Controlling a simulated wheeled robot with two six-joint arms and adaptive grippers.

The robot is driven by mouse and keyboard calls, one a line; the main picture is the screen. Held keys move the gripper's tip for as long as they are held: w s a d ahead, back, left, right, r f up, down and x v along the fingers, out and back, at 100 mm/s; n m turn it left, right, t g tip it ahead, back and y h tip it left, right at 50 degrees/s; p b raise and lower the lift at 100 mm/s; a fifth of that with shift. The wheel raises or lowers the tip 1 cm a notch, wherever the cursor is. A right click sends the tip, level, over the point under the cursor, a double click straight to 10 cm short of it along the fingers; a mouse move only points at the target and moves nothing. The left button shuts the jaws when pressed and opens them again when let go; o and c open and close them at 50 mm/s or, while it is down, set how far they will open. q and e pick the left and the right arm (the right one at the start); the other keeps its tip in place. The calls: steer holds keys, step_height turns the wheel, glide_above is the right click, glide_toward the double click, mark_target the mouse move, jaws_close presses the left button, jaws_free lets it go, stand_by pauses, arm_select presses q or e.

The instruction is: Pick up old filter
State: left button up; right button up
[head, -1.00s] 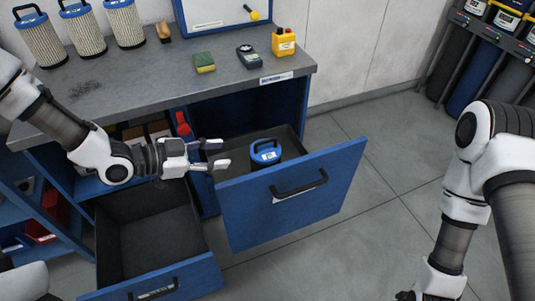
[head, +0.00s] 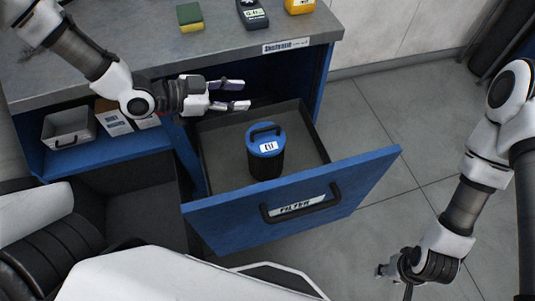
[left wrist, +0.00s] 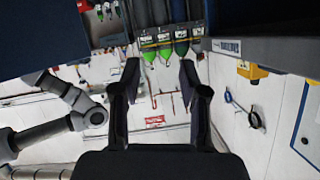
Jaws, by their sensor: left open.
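The old filter appears to be a dark canister with a blue lid and lid handle (head: 265,150). It stands upright inside the open drawer (head: 292,208), whose front has a label that seems to read "filter". My left gripper (head: 246,95) is open and empty above the drawer's back edge, behind and to the left of the canister, not touching it. In the left wrist view, my left gripper's fingers (left wrist: 158,85) are spread with nothing between them, and the canister is not seen there. My right gripper (head: 392,278) hangs low at the right, away from the drawer; its jaws are unclear.
The workbench top (head: 130,50) overhangs the drawer's back. On it are a sponge (head: 190,17), a handheld meter (head: 252,14) and a yellow box (head: 300,5). A grey bin (head: 68,128) sits on the shelf at left. The floor (head: 375,125) to the right is clear.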

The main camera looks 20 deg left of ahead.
arm_select(q)
steer(key=b, duration=1.3)
glide_toward(259, 130)
steer(key=x, duration=0.4)
steer(key=shift+x, duration=0.85)
steer(key=shift+w+d+f, duration=0.1)
steer(key=shift+w+d, duration=0.3)
steer(key=shift+d, duration=0.3)
steer(key=x, duration=0.2)
steer(key=b+x, duration=0.1)
steer(key=x, duration=0.1)
steer(key=shift+w+f, duration=0.3)
steer(key=shift+f, duration=0.1)
steer(key=shift+w+d, duration=0.1)
steer(key=shift+d, duration=0.1)
steer(key=shift+a, duration=0.1)
steer(key=shift+c, duration=0.3)
steer(key=shift+r, duration=0.1)
jaws_close()
